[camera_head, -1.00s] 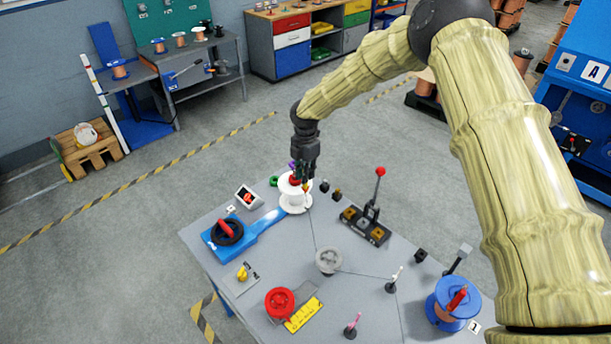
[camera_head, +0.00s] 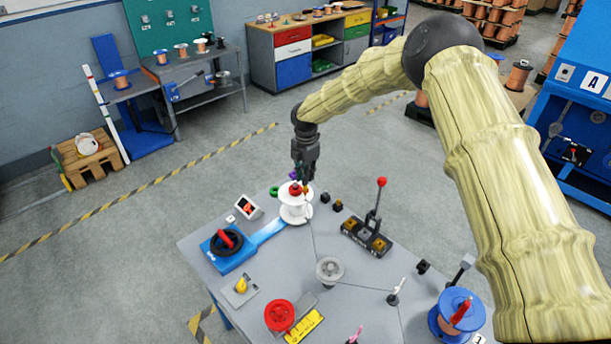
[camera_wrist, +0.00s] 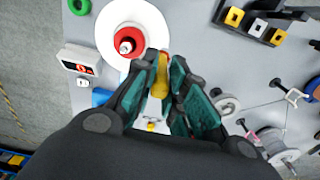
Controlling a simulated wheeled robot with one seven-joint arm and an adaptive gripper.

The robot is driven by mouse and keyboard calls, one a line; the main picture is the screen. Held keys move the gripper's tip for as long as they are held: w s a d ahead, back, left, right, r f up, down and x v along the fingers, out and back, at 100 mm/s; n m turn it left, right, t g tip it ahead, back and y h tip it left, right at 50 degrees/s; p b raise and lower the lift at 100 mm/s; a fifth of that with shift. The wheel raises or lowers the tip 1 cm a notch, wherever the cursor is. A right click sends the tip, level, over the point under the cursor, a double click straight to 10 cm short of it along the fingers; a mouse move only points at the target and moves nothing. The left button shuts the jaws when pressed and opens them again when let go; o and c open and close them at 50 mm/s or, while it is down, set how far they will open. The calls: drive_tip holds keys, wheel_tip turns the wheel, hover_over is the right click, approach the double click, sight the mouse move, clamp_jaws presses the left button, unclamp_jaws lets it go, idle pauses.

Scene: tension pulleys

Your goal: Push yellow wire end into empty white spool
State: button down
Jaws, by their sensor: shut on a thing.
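The white spool (camera_head: 295,213) stands upright at the far edge of the table, with a red hub on top. In the wrist view the white spool (camera_wrist: 107,27) shows from above, with a red ring around a pale centre post. My gripper (camera_head: 304,182) is just above and beside the spool's top. In the wrist view my gripper (camera_wrist: 163,72) is shut on the yellow wire end (camera_wrist: 161,80), which points towards the spool's rim. Whether the yellow end touches the spool cannot be told. The fingers hide part of it.
A blue arm with a black handwheel (camera_head: 225,241) lies left of the spool. A red-knobbed lever block (camera_head: 367,236) stands to the right. A grey pulley (camera_head: 329,269), a red spool (camera_head: 279,314) and a blue spool (camera_head: 455,310) stand nearer. A small screen (camera_head: 248,206) is at the left.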

drive_tip(key=shift+f, duration=0.2)
drive_tip(key=shift+s+d+f+b, duration=0.1)
drive_tip(key=shift+f+b, duration=0.25)
drive_tip(key=shift+f, duration=0.2)
drive_tip(key=shift+f+b, duration=0.55)
drive_tip(key=shift+f, duration=0.4)
idle(1.6)
idle(0.4)
drive_tip(key=c, duration=1.4)
unclamp_jaws()
drive_tip(key=shift+o, duration=0.2)
drive_tip(key=o, duration=0.3)
